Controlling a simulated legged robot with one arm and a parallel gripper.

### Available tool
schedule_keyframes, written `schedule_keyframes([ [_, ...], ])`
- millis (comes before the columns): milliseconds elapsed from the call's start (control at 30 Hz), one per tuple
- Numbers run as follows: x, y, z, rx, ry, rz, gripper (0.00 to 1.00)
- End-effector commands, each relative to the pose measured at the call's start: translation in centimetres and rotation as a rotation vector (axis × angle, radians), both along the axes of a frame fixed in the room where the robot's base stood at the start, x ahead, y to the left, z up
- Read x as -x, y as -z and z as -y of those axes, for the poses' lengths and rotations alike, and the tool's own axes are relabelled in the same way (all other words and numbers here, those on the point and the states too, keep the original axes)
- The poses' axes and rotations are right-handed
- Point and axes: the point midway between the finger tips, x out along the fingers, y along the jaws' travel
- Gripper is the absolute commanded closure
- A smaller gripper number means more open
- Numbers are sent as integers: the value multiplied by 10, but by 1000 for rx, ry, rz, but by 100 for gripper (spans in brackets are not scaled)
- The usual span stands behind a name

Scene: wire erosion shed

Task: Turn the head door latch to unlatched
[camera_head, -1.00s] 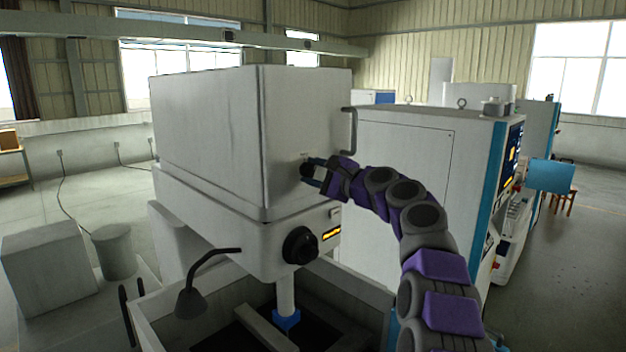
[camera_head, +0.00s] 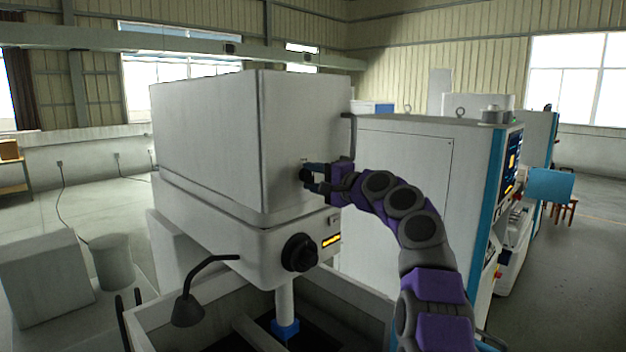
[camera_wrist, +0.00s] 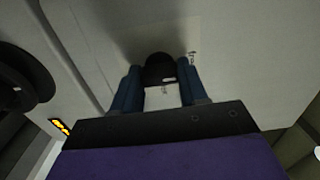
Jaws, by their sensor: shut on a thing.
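In the wrist view the black latch (camera_wrist: 159,68) sits between the two blue fingers of my gripper (camera_wrist: 160,85). A small printed mark (camera_wrist: 193,58) shows on the door just right of the latch. The fingers hide part of the latch, so I cannot tell its exact turn angle.
A dark vertical door handle (camera_head: 350,135) is above and right of the latch. A large black dial (camera_head: 299,252) and a lit orange display (camera_head: 331,240) are below. A black lamp (camera_head: 188,308) hangs over the open tank. A white cabinet (camera_head: 400,165) stands to the right.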

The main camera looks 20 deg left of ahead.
Motion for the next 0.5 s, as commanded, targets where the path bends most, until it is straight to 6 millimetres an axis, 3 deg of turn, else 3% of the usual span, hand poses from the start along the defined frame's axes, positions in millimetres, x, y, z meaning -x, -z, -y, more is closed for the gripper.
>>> schedule_keyframes([
  [33, -2, 8, -1, 12, -1, -5, 88],
  [300, -2, 8, -1, 13, -1, -6, 88],
  [333, -2, 8, -2, 13, -1, -6, 56],
  [500, -2, 7, -2, 10, 0, -5, 40],
])
